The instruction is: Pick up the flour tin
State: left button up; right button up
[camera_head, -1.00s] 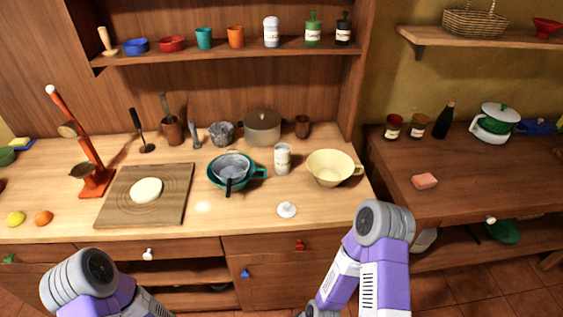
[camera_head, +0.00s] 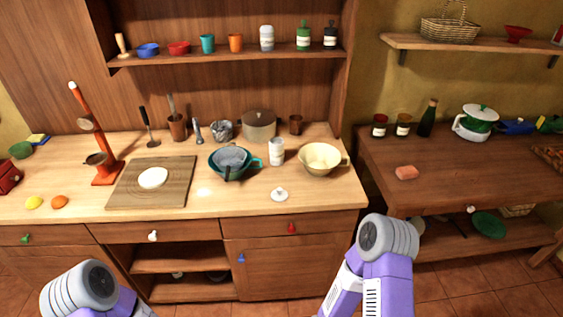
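A white tin (camera_head: 277,151) with a label stands upright on the light wooden counter, between a teal colander (camera_head: 248,165) and a cream bowl (camera_head: 321,157). Its label is too small to read. A round white lid with a knob (camera_head: 279,194) lies on the counter in front of it. Another white labelled jar (camera_head: 267,38) stands on the upper shelf. I cannot tell from the labels which one is the flour tin. Parts of both my arms show at the bottom of the view, below the counter, but neither gripper is in view.
A grey-brown pot (camera_head: 259,125) and a brown cup (camera_head: 296,125) stand behind the tin. A wooden board (camera_head: 124,194) with dough lies to the left. The counter's front strip around the lid is mostly clear. A darker counter (camera_head: 450,178) stands to the right.

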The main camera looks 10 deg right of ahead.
aim_at(276, 143)
jog(key=z, duration=0.75)
jog(key=i, duration=0.75)
jog(key=u, duration=0.7)
